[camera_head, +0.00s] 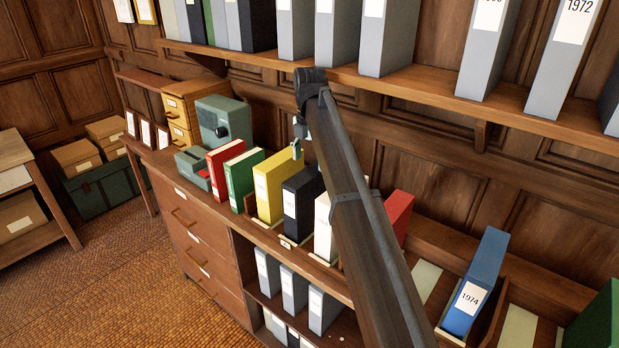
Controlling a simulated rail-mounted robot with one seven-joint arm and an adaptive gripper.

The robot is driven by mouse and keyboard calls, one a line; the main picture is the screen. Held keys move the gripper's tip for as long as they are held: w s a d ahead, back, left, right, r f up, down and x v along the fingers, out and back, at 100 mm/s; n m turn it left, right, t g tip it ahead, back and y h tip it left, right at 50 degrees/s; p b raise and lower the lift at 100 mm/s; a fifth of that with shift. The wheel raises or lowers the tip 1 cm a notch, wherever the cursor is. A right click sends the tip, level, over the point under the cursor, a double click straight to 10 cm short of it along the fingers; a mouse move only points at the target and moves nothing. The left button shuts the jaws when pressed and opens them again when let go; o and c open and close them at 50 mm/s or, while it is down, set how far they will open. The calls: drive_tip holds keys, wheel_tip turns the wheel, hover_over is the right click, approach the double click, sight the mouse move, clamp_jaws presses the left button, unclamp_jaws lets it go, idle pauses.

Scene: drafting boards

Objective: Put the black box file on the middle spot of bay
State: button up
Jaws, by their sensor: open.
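The black box file (303,205) stands upright on the long wooden counter, between a yellow box file (273,185) and a white one (323,228). My gripper (299,148) is small in view, above and just behind the top of the yellow and black files. It is open and holds nothing that I can see; my arm partly hides it. A small label (286,243) is on the counter front below the black file. Pale empty strips (425,279) (517,328) lie on the counter to the right. I cannot tell which bay the task means.
Red (228,169) and green (240,180) files stand left of the yellow one. A red file (397,217) is partly behind my arm. A blue file (476,282) leans in a wooden holder. An upper shelf (420,95) with grey files overhangs the counter.

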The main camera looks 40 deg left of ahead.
drive_tip(key=shift+r, duration=1.75)
